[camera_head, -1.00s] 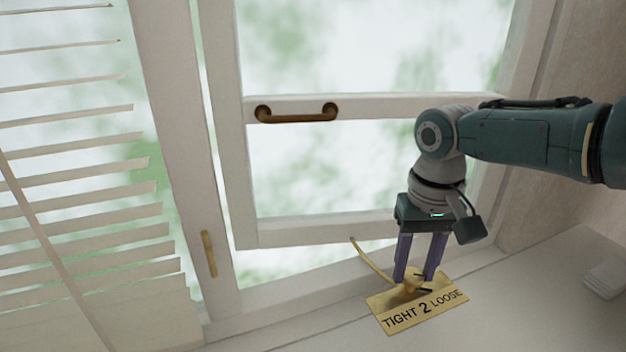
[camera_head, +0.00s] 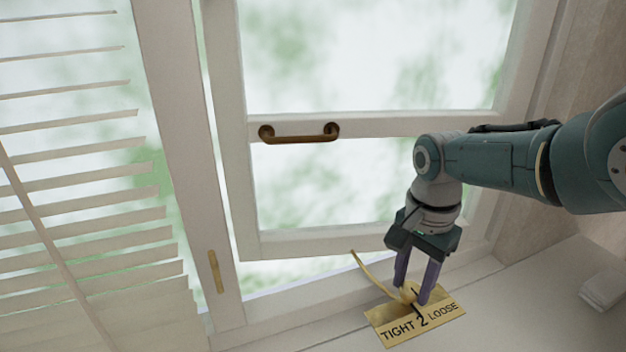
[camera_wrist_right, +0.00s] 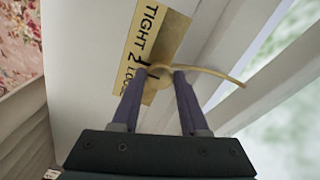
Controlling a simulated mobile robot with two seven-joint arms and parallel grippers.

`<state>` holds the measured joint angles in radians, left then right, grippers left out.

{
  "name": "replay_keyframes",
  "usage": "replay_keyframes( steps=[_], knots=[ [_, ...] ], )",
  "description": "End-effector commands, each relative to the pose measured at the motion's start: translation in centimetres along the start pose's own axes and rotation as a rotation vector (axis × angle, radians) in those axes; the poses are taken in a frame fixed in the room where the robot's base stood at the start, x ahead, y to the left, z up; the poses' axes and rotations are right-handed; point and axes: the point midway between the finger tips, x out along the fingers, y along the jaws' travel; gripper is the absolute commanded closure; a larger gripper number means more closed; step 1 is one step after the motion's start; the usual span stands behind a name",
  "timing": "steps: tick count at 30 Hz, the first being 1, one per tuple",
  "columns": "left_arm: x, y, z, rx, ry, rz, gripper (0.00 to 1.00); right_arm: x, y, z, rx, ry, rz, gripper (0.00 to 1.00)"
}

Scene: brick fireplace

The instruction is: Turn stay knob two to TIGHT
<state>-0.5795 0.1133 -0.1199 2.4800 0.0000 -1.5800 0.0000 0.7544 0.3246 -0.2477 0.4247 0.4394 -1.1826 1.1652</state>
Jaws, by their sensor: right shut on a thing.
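A brass plate (camera_head: 388,336) marked TIGHT 2 LOOSE lies on the sill; it also shows in the wrist view (camera_wrist_right: 169,40). The brass stay knob (camera_head: 409,292) sits on it, partly hidden by fingers. Its dark pointer seems to point near the 2, between TIGHT and LOOSE. My right gripper (camera_head: 412,294) comes down from above, its purple fingers shut on the knob. In the wrist view the fingers stand on either side of the knob (camera_wrist_right: 158,72). A curved brass stay arm (camera_head: 368,268) runs from the knob toward the window. My left gripper is not in view.
The window sash (camera_head: 330,242) stands ajar behind the plate, with a brass handle (camera_head: 298,134) on its rail. Slatted blinds (camera_head: 85,180) hang at left. A pale block (camera_head: 603,288) lies on the sill at right. The sill in front is clear.

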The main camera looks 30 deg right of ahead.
Motion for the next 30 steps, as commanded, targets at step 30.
replay_keyframes(
  steps=[30],
  knots=[
    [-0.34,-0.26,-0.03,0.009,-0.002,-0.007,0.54,-0.10,-0.05,-0.04,0.852,0.001,0.001,1.00]
  ],
)
